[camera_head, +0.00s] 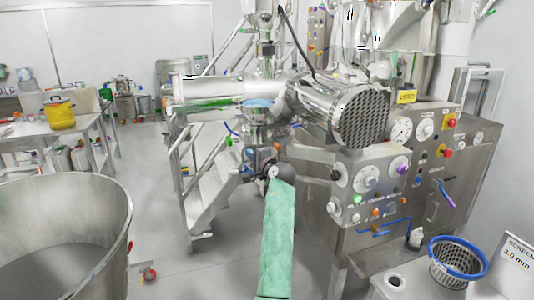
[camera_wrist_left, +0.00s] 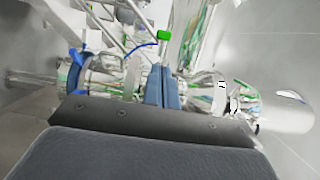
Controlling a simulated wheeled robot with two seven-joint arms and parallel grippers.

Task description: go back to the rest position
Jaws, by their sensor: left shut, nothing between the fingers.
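My left gripper (camera_wrist_left: 158,86) shows in the left wrist view. Its two blue-grey fingers are together and empty, above the dark palm. Beyond the fingertips are shiny metal pipes and a small green tag (camera_wrist_left: 164,35). In the head view I cannot clearly separate this gripper from the dark parts below the machine's middle. I cannot make out my right gripper in either view.
The steel granulator (camera_head: 370,118) with its control panel (camera_head: 372,185) fills the centre right. A large steel drum (camera_head: 112,230) stands at lower left, a mesh basket (camera_head: 455,258) at lower right. Open floor (camera_head: 195,270) lies between.

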